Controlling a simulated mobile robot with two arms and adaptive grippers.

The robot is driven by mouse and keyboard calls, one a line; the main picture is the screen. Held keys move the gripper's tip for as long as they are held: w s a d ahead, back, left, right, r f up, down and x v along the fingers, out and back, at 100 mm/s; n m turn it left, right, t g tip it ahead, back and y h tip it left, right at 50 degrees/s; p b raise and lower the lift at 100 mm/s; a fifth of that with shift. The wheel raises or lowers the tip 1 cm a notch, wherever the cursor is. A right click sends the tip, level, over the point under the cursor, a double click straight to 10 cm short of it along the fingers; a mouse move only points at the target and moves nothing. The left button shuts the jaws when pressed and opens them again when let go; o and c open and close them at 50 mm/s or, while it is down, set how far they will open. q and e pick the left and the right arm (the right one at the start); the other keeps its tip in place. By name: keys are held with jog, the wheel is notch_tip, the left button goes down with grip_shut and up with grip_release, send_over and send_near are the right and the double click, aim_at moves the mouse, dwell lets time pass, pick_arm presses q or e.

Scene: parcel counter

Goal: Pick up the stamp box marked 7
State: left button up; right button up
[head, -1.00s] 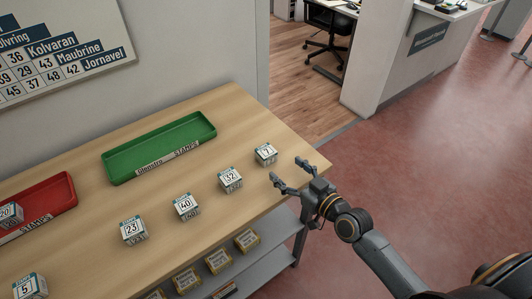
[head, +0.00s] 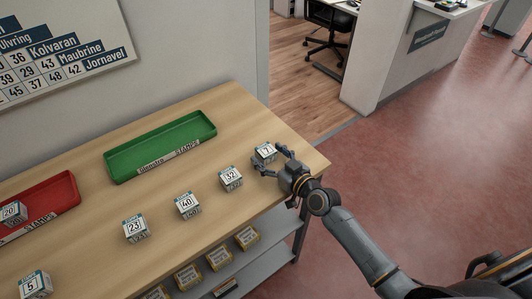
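The stamp box marked 7 (head: 265,151) is a small white cube with a teal band, standing on the wooden counter (head: 90,185) near its right end. My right gripper (head: 270,161) is at this box, with one finger on its far right side and the other at its near side. The fingers are spread around the box. The fingers partly hide its lower part, and I cannot tell whether they touch it. The box appears to rest on the counter. My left gripper is not in view.
Boxes marked 32 (head: 230,178), 40 (head: 187,205), 23 (head: 135,228) and 5 (head: 35,284) stand in a row to the left. A green tray (head: 160,137) lies behind them. A red tray (head: 65,188) holds box 20 (head: 13,213). A lower shelf (head: 268,252) holds brownish boxes.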

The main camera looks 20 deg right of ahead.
jog(key=c, duration=1.2)
jog(key=shift+b, duration=0.3)
jog(key=f+b+v, duration=0.2)
jog(key=b+v, duration=0.1)
jog(key=v, duration=1.4)
jog(key=shift+s+d+f, duration=0.2)
jog(key=shift+s, duration=0.35)
